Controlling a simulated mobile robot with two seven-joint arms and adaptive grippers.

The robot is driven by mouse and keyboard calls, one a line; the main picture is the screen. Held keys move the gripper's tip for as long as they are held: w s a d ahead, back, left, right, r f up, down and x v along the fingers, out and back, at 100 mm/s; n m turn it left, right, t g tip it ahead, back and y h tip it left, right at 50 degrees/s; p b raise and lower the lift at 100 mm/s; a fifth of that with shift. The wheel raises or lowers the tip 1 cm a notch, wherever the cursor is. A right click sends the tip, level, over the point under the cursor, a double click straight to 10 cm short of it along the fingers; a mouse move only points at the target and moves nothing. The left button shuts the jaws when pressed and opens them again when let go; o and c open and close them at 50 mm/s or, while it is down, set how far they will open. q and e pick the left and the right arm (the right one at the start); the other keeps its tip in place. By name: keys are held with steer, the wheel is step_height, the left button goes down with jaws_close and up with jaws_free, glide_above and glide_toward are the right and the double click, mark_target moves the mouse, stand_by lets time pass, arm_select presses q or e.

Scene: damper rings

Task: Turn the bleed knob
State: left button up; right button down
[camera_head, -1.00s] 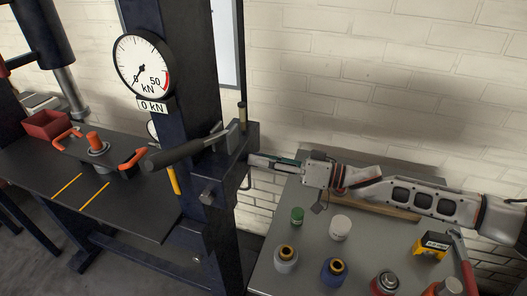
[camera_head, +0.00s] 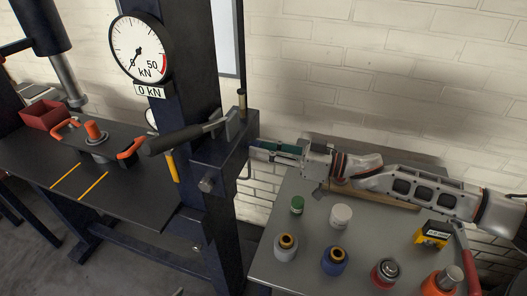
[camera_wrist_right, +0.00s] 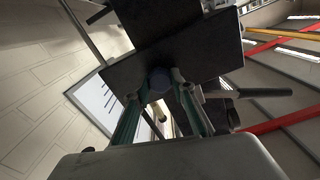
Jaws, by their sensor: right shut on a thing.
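The bleed knob shows in the right wrist view as a dark, round, bluish end (camera_wrist_right: 158,80) between the fingertips, against the dark block. In the head view I cannot make it out; the block and fingers hide it. My right gripper (camera_head: 262,148) reaches in from the right to the right side of the dark block (camera_head: 224,150) on the press column. Its teal-lined fingers (camera_wrist_right: 157,98) are shut on the knob. My left gripper is not in view.
A pump lever (camera_head: 185,138) sticks out left from the block, and a grey stub (camera_head: 207,185) is on its front. The gauge (camera_head: 140,48) reads about 0 kN. The grey table (camera_head: 300,245) below my right arm bears several damper parts, a yellow box (camera_head: 432,236) and a red-handled tool (camera_head: 467,262).

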steer(key=shift+f+n+b, duration=0.3)
steer(key=shift+n+b, duration=0.2)
steer(key=shift+b, duration=0.25)
steer(key=c, duration=2)
jaws_free()
steer(key=shift+r, duration=0.1)
steer(key=o, duration=0.4)
steer(key=shift+r, duration=0.2)
steer(key=shift+c, duration=0.2)
arm_select(q)
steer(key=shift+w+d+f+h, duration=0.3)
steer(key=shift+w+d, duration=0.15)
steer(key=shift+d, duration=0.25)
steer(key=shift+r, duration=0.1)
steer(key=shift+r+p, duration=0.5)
steer(key=shift+p, duration=0.2)
arm_select(e)
steer(key=shift+v, duration=0.95)
steer(key=shift+d, duration=0.1)
arm_select(q)
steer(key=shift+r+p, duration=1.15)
steer(key=shift+p, duration=0.1)
arm_select(e)
steer(key=shift+v, duration=2.95)
